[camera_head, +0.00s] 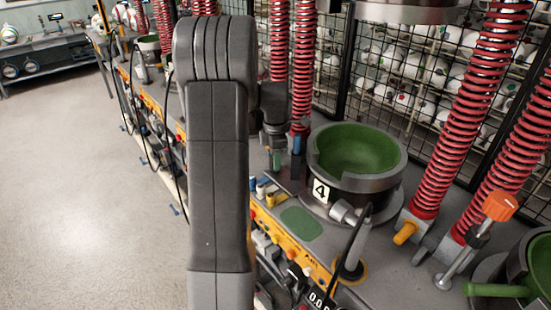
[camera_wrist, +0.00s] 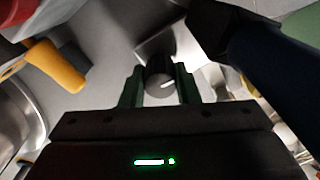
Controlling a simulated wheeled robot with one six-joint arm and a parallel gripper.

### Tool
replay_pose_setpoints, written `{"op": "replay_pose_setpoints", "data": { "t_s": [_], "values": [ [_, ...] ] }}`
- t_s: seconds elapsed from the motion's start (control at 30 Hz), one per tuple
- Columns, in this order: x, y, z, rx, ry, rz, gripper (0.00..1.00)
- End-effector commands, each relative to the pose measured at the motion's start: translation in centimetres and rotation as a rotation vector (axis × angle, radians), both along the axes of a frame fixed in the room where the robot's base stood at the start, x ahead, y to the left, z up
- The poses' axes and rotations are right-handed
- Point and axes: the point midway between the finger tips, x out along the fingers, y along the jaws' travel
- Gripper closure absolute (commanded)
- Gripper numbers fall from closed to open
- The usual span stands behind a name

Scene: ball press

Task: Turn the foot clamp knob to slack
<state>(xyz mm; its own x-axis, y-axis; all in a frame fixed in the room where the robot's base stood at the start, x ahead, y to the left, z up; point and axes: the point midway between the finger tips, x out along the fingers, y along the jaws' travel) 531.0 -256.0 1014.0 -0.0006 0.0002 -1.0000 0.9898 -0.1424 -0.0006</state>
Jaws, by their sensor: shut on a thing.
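In the wrist view the foot clamp knob (camera_wrist: 160,82) is a small dark round knob with a white pointer line. The line points right and slightly up in that picture. My gripper (camera_wrist: 159,86) has its two dark green fingers on either side of the knob, shut on it. In the head view my gripper (camera_head: 277,160) points down beside the press numbered 4, left of its green-lined bowl (camera_head: 357,150). The knob cannot be made out there; my gripper and arm hide that spot.
Red coil springs (camera_head: 462,110) rise beside the bowl. A yellow handle (camera_wrist: 58,66) and a dark bar (camera_wrist: 262,80) lie close to my gripper in the wrist view. An orange knob (camera_head: 500,206) stands far right. Open floor (camera_head: 85,170) lies left.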

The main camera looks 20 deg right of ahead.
Motion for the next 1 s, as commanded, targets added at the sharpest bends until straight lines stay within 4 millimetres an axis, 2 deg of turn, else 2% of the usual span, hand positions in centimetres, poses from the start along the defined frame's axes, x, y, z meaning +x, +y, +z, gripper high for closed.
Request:
{"op": "replay_pose_setpoints", "data": {
  "t_s": [0.63,0.67,0.73,1.0],
  "values": [
    [0.08,-0.01,0.1,-0.001,-0.003,0.047,0.94],
    [0.08,-0.01,0.1,-0.001,-0.003,0.047,0.66],
    [0.08,-0.01,0.09,-0.001,-0.002,0.046,0.52],
    [0.04,-0.01,0.05,0.0,-0.001,0.045,0.5]
  ]
}}
